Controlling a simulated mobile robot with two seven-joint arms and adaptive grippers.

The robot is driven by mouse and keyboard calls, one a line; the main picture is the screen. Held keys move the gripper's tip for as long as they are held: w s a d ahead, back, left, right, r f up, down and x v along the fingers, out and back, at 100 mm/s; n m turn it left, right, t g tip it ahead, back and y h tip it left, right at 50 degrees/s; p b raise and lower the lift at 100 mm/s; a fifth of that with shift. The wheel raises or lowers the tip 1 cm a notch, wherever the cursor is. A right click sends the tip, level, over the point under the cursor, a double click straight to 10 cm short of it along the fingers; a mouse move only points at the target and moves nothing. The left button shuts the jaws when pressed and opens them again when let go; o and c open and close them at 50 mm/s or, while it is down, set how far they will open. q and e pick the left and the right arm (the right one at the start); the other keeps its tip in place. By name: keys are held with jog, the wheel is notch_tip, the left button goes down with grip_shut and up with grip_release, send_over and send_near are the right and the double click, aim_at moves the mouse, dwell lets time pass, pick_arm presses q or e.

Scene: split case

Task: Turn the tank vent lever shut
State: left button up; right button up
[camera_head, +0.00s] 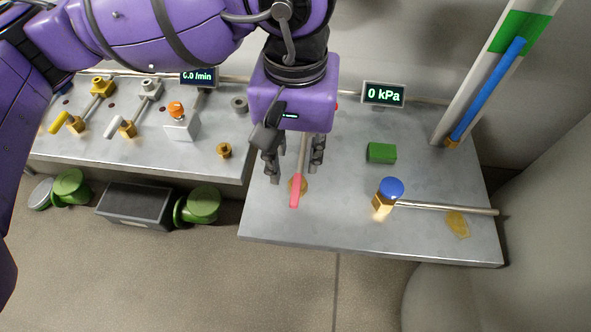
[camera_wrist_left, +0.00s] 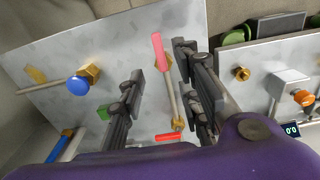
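A pink-red lever (camera_head: 295,192) sits on a brass fitting at the front end of a thin pipe on the right panel. It also shows in the left wrist view (camera_wrist_left: 159,52). A second red handle (camera_wrist_left: 168,137) shows at the pipe's other end in that view; my gripper mostly hides it in the head view. Which one is the tank vent lever, I cannot tell for sure. My left gripper (camera_head: 294,162) is open over the pipe, just behind the pink-red lever. In the left wrist view its fingers (camera_wrist_left: 160,95) stand apart either side of the pipe, holding nothing.
A blue knob (camera_head: 391,188) on a brass valve and a green block (camera_head: 381,153) stand to the right. A display (camera_head: 384,94) reads 0 kPa. A gauge tube (camera_head: 487,88) rises behind. The left panel holds yellow, white and orange controls.

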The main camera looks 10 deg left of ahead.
pick_arm(q)
notch_tip(320, 180, up, 4)
jog(key=shift+f, duration=0.1)
dwell(0.6)
